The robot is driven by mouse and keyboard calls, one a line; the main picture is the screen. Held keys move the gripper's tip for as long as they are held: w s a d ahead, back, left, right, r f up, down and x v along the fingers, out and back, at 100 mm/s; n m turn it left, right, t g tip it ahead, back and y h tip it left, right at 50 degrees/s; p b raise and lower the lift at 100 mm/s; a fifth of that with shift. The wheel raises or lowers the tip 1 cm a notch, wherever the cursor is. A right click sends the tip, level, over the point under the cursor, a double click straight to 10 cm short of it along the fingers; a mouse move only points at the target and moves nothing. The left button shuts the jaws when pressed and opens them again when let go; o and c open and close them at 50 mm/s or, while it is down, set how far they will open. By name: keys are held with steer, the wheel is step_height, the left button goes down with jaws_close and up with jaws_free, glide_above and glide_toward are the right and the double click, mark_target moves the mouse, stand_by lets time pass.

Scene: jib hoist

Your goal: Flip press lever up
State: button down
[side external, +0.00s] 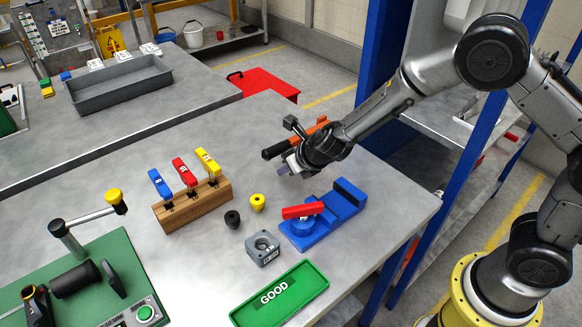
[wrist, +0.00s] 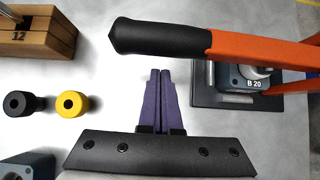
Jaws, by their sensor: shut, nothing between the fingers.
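An orange lever (side external: 316,129) with a black grip (side external: 276,150) lies roughly level beside my gripper (side external: 285,170). In the wrist view the orange lever (wrist: 265,48) enters from the right, and its black grip (wrist: 160,38) crosses above my fingertips. A grey block marked B 20 (wrist: 255,84) on a dark base plate (wrist: 210,99) sits under the lever. My gripper's purple fingers (wrist: 161,72) are shut together and empty, close below the grip in the picture. I cannot tell whether they touch it. In the side view my wrist hides most of the lever's mount.
A blue fixture (side external: 342,205) with a red handle (side external: 303,211) stands in front of my gripper. Nearby are black (side external: 232,219) and yellow (side external: 257,202) knobs, a grey block (side external: 262,247), a green GOOD tray (side external: 281,293) and a wooden rack (side external: 193,206). A yellow-knobbed lever (side external: 88,214) stands left.

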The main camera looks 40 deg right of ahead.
steer(key=shift+w+r, duration=0.15)
steer(key=shift+r, duration=0.75)
steer(key=shift+w+r, duration=0.15)
steer(key=shift+r, duration=0.7)
steer(key=shift+d+r+y, duration=0.1)
steer(key=shift+r+y, duration=0.2)
steer(key=shift+r, duration=0.45)
steer(key=d+r+m+t+y, duration=0.2)
steer(key=d+r+m+y, duration=0.4)
steer(key=d+r+y, duration=0.6)
steer(key=d+r+m+t+y, duration=0.1)
steer(key=d+r+m+t, duration=0.1)
steer(key=d, duration=0.5)
steer(key=shift+d+r+m, duration=0.25)
steer(key=shift+r+m, duration=0.15)
steer(key=shift+r, duration=0.25)
